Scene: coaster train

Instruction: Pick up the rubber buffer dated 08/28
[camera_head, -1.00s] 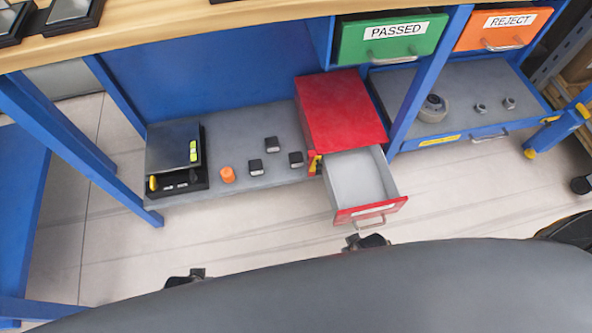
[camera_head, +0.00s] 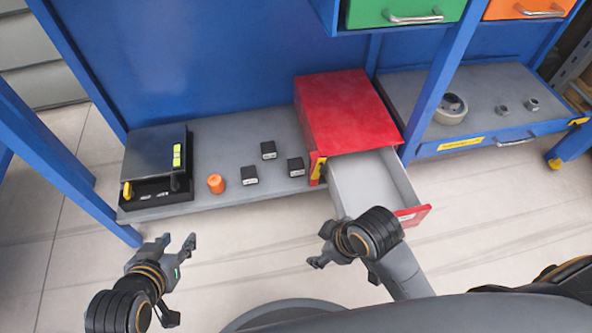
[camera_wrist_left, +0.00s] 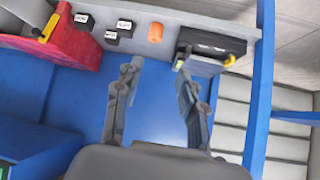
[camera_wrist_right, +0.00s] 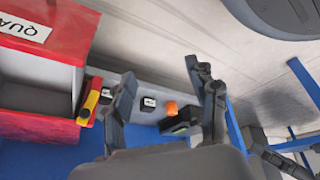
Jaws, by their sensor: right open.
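Three small black blocks with white labels lie on the low grey shelf (camera_head: 220,140): one at the back (camera_head: 268,150), one at the front left (camera_head: 250,175) and one at the right (camera_head: 296,167). Their dates are too small to read, so I cannot tell which says 08/28. They also show in the left wrist view (camera_wrist_left: 111,38). My left gripper (camera_head: 178,240) is open and empty, in front of the shelf's left part. My right gripper (camera_head: 318,246) is open and empty, in front of the red drawer unit, apart from the blocks.
An orange cylinder (camera_head: 216,184) stands left of the blocks. A black box with raised lid (camera_head: 153,152) is at the shelf's left end. The red unit (camera_head: 345,110) has its drawer (camera_head: 375,185) pulled out at the right. Blue table legs stand on both sides.

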